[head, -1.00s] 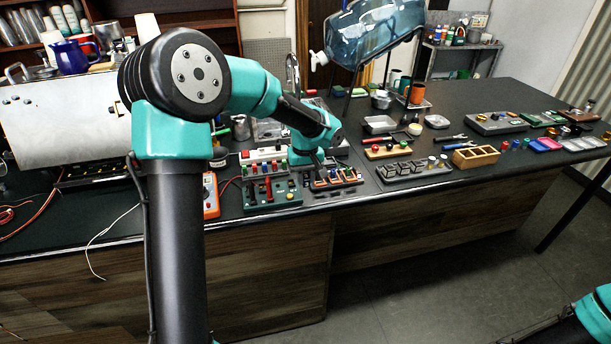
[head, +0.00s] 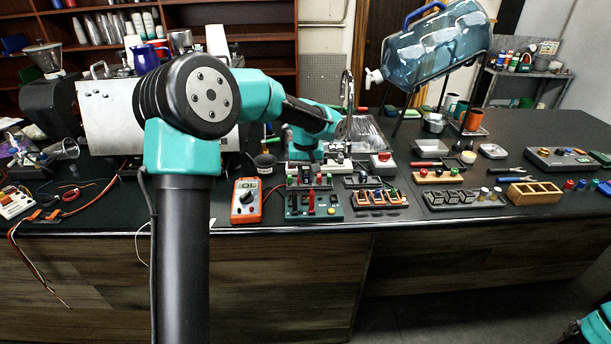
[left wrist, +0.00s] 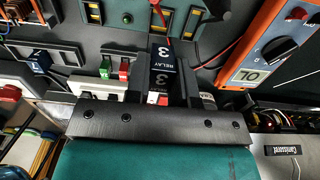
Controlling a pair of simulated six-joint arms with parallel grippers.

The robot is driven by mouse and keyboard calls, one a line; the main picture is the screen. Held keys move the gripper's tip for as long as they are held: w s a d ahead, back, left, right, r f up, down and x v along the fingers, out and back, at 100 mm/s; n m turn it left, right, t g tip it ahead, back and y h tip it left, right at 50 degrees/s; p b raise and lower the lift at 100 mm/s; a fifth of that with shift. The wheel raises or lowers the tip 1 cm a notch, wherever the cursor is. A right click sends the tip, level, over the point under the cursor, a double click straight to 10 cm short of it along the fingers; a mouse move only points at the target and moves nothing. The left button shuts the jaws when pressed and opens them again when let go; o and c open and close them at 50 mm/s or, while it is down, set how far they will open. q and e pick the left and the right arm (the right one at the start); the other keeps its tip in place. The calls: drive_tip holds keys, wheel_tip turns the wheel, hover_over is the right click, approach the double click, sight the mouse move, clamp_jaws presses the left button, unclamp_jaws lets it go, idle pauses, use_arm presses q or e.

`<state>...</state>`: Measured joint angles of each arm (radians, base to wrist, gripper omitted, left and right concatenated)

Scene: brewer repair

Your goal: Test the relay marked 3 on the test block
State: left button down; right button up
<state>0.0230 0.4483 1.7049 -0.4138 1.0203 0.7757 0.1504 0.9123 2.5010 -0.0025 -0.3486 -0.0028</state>
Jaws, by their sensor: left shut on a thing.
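My left gripper (head: 305,160) is over the rear of the green panel (head: 326,213) in the head view, its fingers largely hidden there. In the left wrist view the left gripper (left wrist: 162,75) is shut on a black block labelled RELAY 3 (left wrist: 163,57). The relay is between the two dark fingers, label towards the camera. I cannot tell whether the relay touches anything below. My right gripper is not in view.
An orange multimeter (head: 246,199) stands left of the green panel. A rack with orange sockets (head: 379,199) and a tray of dark blocks (head: 463,199) lie to the right. A tilted blue water bottle (head: 436,45) stands behind.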

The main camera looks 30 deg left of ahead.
use_arm(q)
drive_tip(key=shift+f, duration=0.1)
hover_over(306, 200)
drive_tip(key=shift+f, duration=2.8)
drive_tip(key=shift+f, duration=0.8)
idle(0.7)
idle(1.5)
drive_tip(key=c, duration=0.9)
unclamp_jaws()
drive_tip(key=shift+r, duration=0.1)
wheel_tip(306, 200, up, 17)
drive_tip(key=shift+r, duration=0.15)
